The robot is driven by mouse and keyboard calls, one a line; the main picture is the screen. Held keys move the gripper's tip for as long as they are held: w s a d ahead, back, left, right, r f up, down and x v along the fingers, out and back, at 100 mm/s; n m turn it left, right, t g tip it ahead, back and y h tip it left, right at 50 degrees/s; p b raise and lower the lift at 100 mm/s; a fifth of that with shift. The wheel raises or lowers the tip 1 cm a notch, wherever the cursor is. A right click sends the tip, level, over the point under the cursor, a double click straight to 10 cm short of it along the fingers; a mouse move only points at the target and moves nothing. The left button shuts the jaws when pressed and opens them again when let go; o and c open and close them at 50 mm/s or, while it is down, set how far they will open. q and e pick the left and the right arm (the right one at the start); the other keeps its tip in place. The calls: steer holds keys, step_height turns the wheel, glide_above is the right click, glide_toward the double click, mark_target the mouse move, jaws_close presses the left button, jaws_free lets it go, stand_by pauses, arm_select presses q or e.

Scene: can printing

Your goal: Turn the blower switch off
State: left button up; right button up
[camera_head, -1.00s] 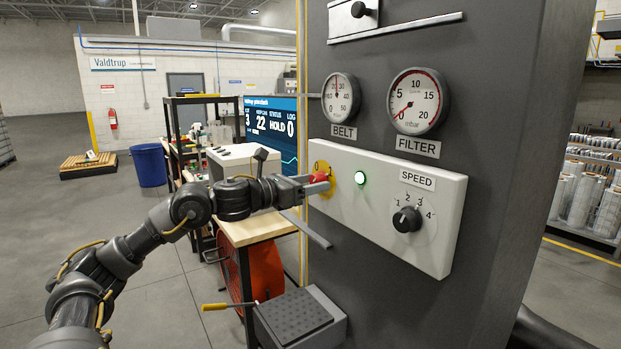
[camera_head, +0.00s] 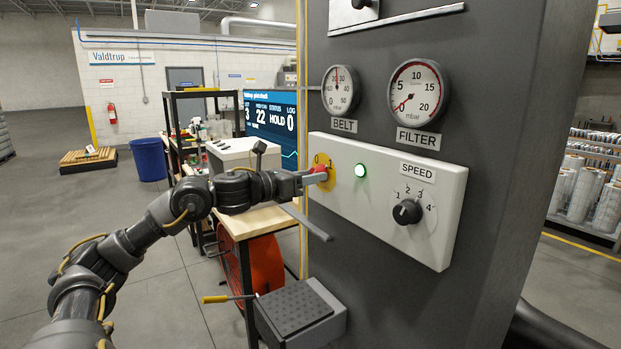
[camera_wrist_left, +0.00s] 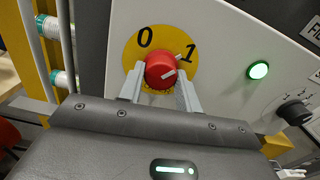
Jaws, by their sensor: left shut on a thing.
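The blower switch (camera_head: 321,171) is a red knob on a yellow round plate marked 0 and 1, at the left end of a white panel (camera_head: 385,200). It also shows in the left wrist view (camera_wrist_left: 160,70), its white mark pointing up and right towards the 1. My left gripper (camera_head: 311,179) has its fingers on both sides of the red knob and is shut on it. In the left wrist view the two fingers (camera_wrist_left: 159,88) flank the knob from below. A green lamp (camera_head: 361,170) beside the switch is lit. My right gripper is not in view.
A black SPEED dial (camera_head: 407,212) sits on the panel's right. BELT (camera_head: 341,91) and FILTER (camera_head: 418,93) gauges are above. A metal lever bar (camera_head: 306,222) sticks out below my left gripper. A wooden-topped bench (camera_head: 262,219) stands behind the arm.

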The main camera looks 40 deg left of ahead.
arm_select(q)
steer(key=shift+d+r+n, duration=0.1)
steer(key=shift+n, duration=8.2)
steer(key=o, duration=1)
steer(key=b+v, duration=1)
steer(key=v, duration=0.1)
